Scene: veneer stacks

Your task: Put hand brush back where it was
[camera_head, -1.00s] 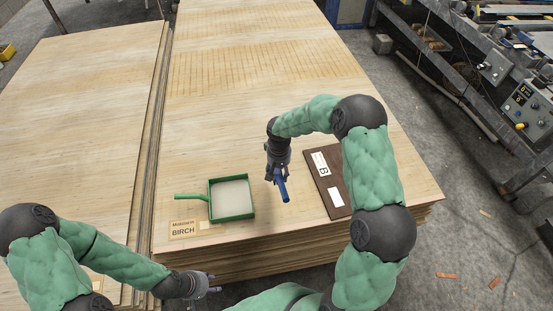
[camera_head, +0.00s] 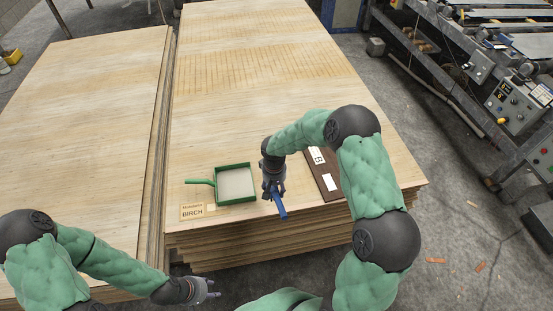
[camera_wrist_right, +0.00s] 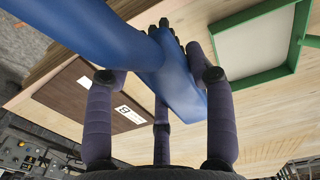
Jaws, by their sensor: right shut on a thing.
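The blue hand brush (camera_head: 279,207) is held in my right gripper (camera_head: 273,190), above the front part of the right veneer stack. In the right wrist view the brush (camera_wrist_right: 125,45) lies across between the fingers of my right gripper (camera_wrist_right: 160,90), with dark bristles showing at its far end. A brown board (camera_head: 322,172) with white labels, one marked B, lies on the stack just right of the gripper; it also shows in the wrist view (camera_wrist_right: 75,92). My left gripper (camera_head: 212,289) is empty in front of the stacks, low and away from the brush; its fingers look apart.
A green dustpan-like tray (camera_head: 218,203) with a handle lies left of my right gripper. A BIRCH label (camera_head: 192,212) lies at the stack's front left corner. A second veneer stack (camera_head: 80,110) stands to the left. Machinery (camera_head: 500,90) stands at the right. The stack's rear is clear.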

